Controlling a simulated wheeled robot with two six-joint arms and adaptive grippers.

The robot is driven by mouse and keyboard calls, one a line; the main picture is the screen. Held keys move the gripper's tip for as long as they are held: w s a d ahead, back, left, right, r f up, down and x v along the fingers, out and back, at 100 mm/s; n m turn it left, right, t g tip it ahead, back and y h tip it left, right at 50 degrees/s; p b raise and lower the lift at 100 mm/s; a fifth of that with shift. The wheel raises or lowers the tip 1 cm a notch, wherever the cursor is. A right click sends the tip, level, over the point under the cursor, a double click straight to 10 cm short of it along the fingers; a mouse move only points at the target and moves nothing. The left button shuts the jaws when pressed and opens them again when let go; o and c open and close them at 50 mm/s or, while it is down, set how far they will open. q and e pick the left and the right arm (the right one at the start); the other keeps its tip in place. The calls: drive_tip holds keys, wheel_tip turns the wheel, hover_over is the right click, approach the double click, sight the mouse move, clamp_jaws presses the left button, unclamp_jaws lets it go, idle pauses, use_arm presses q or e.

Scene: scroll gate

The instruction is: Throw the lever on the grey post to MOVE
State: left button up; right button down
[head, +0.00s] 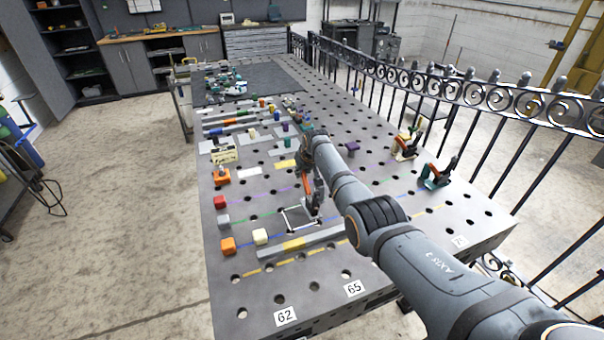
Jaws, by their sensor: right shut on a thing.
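My right gripper (313,206) reaches down over the near middle of the perforated table (262,292), fingers pointing down. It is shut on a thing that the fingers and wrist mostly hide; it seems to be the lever. The grey post and any MOVE mark cannot be made out at this size. An orange part (306,186) shows at the gripper, and a thin white frame (284,221) lies just left of the fingertips. My left gripper is not in view.
A long grey bar (320,238) lies in front of the gripper.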

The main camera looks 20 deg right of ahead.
sight(308, 190)
drive_tip(key=shift+f, duration=0.1)
idle(0.3)
drive_tip(key=c, duration=1.3)
unclamp_jaws()
drive_tip(key=shift+s+r, duration=0.15)
drive_tip(key=shift+r, duration=0.35)
drive_tip(key=v, duration=1.1)
drive_tip(key=shift+s, duration=0.1)
